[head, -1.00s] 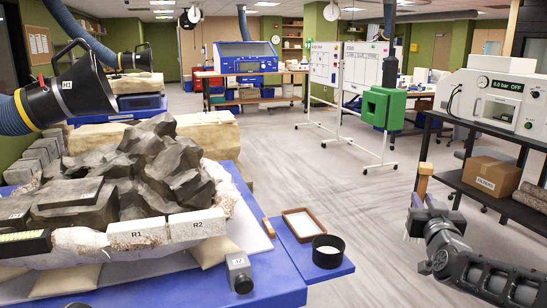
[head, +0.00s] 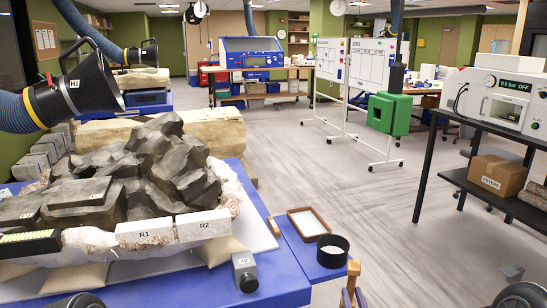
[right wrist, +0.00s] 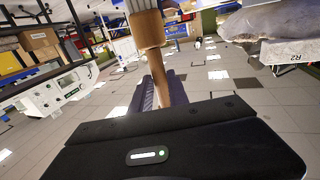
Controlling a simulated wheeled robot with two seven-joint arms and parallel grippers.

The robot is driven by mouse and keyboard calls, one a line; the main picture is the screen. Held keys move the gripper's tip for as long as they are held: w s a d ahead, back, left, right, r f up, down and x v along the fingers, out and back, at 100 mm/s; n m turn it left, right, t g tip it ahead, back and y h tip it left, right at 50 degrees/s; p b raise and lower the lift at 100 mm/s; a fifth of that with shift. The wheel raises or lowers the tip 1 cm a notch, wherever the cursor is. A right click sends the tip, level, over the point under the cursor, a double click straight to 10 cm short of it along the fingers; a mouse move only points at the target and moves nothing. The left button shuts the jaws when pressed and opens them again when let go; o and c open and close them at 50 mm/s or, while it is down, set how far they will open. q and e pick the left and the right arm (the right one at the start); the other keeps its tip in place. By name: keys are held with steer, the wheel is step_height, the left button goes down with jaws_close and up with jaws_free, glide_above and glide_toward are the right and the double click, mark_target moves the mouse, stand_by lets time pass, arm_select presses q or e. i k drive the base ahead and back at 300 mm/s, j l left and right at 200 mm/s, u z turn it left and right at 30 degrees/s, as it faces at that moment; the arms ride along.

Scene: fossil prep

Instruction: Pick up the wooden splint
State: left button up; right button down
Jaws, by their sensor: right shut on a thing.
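My right gripper (right wrist: 163,88) is shut on a brown wooden piece (right wrist: 168,86), which also shows at the bottom of the head view (head: 353,268). The piece has a narrow shaft and a wider, tan end pointing away from the jaws. I cannot tell for sure whether it is the wooden splint. In the head view the held piece is upright, in front of the blue side shelf. Another small, narrow wooden piece (head: 274,227) shows at the blue table's right edge. My left gripper is out of view.
The blue side shelf (head: 312,268) bears a brown-rimmed tray (head: 290,218) and a black round cup (head: 346,247). A black rack (head: 432,165) stands at right.

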mark_target(275, 228)
steer(key=i+l, duration=0.25)
steer(key=l, duration=0.15)
steer(key=i+l, duration=0.2)
steer(key=l, duration=0.2)
steer(key=i+l, duration=0.25)
steer(key=l, duration=0.15)
steer(key=i+l, duration=0.2)
steer(key=l, duration=0.15)
steer(key=i+l, duration=0.25)
steer(key=l, duration=0.15)
steer(key=i+l, duration=0.2)
steer(key=l, duration=0.2)
